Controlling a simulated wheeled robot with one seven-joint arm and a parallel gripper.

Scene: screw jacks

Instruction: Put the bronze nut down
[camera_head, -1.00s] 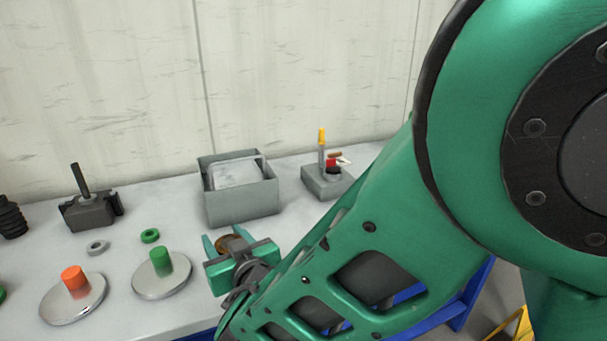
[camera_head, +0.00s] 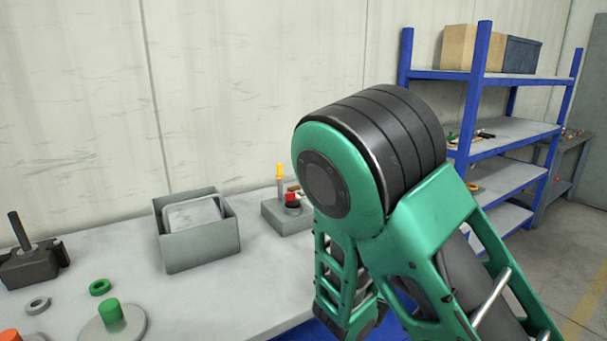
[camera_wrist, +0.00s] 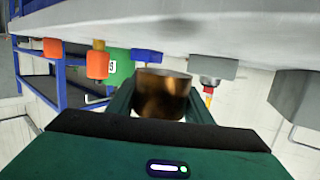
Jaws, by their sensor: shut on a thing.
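The bronze nut (camera_wrist: 162,95) is held between the two green fingers of my gripper (camera_wrist: 160,88) in the wrist view, clear of any surface there. My gripper is shut on it. In the head view the nut and fingertips cannot be made out; my arm fills the right of the bench front.
A grey bin (camera_head: 200,246) and a block holding small tools (camera_head: 284,214) stand on the bench (camera_head: 120,228). A dark jack (camera_head: 30,264), a green ring (camera_head: 100,287), a grey ring (camera_head: 37,305) and a green-post disc (camera_head: 118,325) lie left. A blue shelf (camera_head: 482,110) stands right.

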